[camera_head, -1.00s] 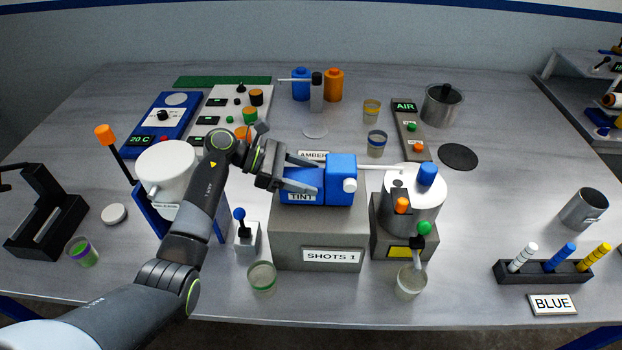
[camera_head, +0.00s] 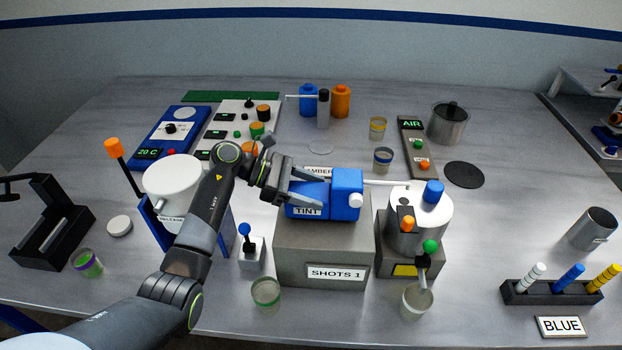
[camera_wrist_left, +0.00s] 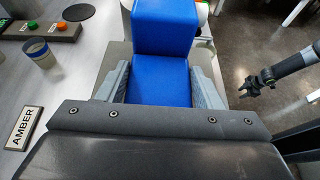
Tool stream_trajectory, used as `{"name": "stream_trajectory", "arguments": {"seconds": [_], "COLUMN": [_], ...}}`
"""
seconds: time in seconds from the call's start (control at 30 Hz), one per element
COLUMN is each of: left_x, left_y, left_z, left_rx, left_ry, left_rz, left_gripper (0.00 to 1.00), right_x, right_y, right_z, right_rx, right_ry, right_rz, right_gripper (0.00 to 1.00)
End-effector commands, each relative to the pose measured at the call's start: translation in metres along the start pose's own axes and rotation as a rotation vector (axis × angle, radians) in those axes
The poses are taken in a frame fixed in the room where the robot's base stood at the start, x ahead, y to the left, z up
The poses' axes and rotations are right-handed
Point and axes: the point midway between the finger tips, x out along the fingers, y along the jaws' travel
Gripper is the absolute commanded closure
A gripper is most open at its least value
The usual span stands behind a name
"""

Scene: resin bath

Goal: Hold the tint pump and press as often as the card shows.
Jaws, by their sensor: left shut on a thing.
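The blue tint pump (camera_head: 346,193) with its TINT label lies on top of a grey block (camera_head: 350,241). A card on the block's front reads SHOTS 1 (camera_head: 337,273). The pump's thin pale spout points right towards a white-topped pot (camera_head: 404,203). My left gripper (camera_head: 301,194) is shut on the pump's lower blue part. In the left wrist view, its fingers (camera_wrist_left: 158,84) lie on both sides of the blue body (camera_wrist_left: 160,78).
A blue-topped lever (camera_head: 247,239) and a clear cup (camera_head: 266,292) stand left of the block. A green-knobbed tap (camera_head: 430,247) stands over another cup (camera_head: 416,302) at right. A rack with coloured sticks (camera_head: 552,292) sits front right.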

Motion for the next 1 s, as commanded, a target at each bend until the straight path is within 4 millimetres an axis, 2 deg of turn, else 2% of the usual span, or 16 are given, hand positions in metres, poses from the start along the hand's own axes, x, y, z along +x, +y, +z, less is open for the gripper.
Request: {"name": "stream_trajectory", "arguments": {"seconds": [0.23, 1.0], "left_x": [0.004, 0.005], "left_y": [0.0, 0.0], "left_z": [-0.009, -0.013], "left_rx": [0.0, -0.002], "left_ry": [-0.001, 0.0], "left_rz": [0.0, -0.001], "left_gripper": [0.73, 0.73], "right_x": [0.0, 0.0], "right_y": [0.0, 0.0], "right_z": [0.0, 0.0], "right_rx": [0.0, 0.0], "right_ry": [0.0, 0.0], "right_rz": [0.0, 0.0], "right_gripper": [0.64, 0.64]}}
